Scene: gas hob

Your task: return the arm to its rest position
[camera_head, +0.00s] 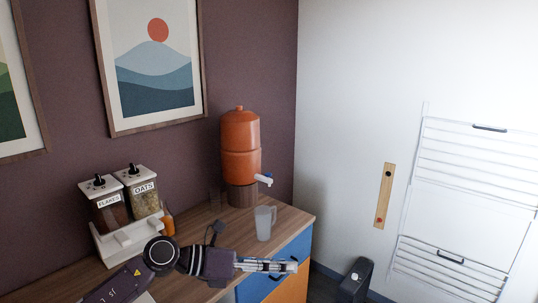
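My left arm (205,262) comes in from the lower left and reaches over the wooden counter. Its gripper (288,267) points right, near the counter's front edge and in front of the blue drawer front. The fingers lie close to each other, and I cannot tell whether they are fully shut. I see nothing held between them. A clear jug (264,223) stands upright on the counter just behind the gripper, apart from it in the picture. My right gripper is not in view.
An orange dispenser (240,133) with a tap stands on a wooden base at the back. A white holder with oats (144,196) and flakes (109,213) containers stands left, behind my arm. A dark upright object (356,281) is at the lower right. A drying rack (465,185) hangs on the white wall.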

